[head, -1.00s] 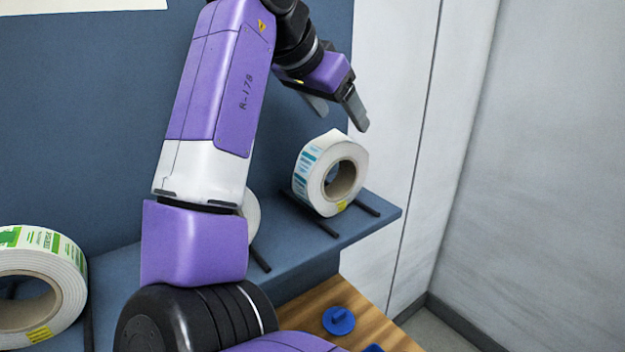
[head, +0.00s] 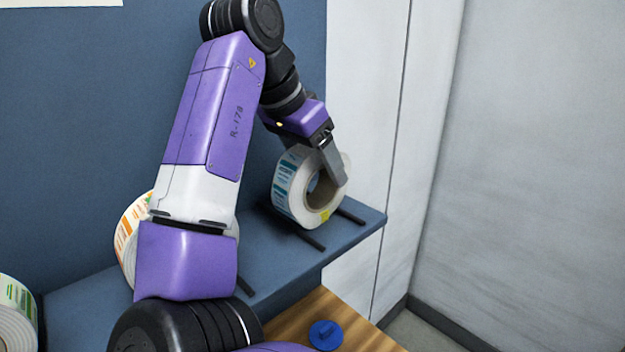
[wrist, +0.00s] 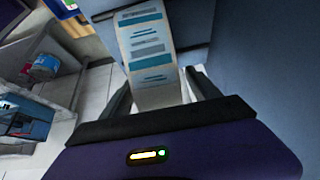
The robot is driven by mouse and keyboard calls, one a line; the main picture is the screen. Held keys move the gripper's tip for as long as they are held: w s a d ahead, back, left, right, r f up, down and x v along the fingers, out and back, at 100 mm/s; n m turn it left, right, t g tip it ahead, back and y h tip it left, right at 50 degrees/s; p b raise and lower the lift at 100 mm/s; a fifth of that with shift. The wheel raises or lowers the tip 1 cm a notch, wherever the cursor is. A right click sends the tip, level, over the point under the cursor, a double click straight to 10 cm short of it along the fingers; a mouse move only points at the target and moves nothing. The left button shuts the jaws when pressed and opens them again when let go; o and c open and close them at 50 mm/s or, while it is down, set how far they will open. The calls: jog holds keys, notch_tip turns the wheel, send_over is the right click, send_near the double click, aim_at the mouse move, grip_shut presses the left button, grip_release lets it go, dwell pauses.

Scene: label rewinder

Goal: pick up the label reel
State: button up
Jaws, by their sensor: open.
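The label reel (head: 286,190) stands upright on the blue shelf (head: 270,262), a white roll with blue-green printed labels and a cardboard core. It rests between short dark rods at the shelf's right end. My gripper (head: 333,172) is open around the reel, one finger in front of its near face; the other finger is hidden behind the reel. In the wrist view the reel's printed rim (wrist: 146,50) lies between the two fingers (wrist: 160,95). I cannot tell whether either finger touches it.
Another reel with orange labels (head: 128,235) stands behind my arm, and a reel with green labels (head: 15,315) is at the lower left. A blue knob (head: 326,335) sits on the wooden top (head: 290,318) below the shelf. A pale wall (head: 530,180) is at the right.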

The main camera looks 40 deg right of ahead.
jog(key=shift+d+f, duration=0.2)
jog(key=shift+f, duration=0.1)
jog(key=shift+c, duration=0.4)
grip_shut()
jog(key=shift+r, duration=0.2)
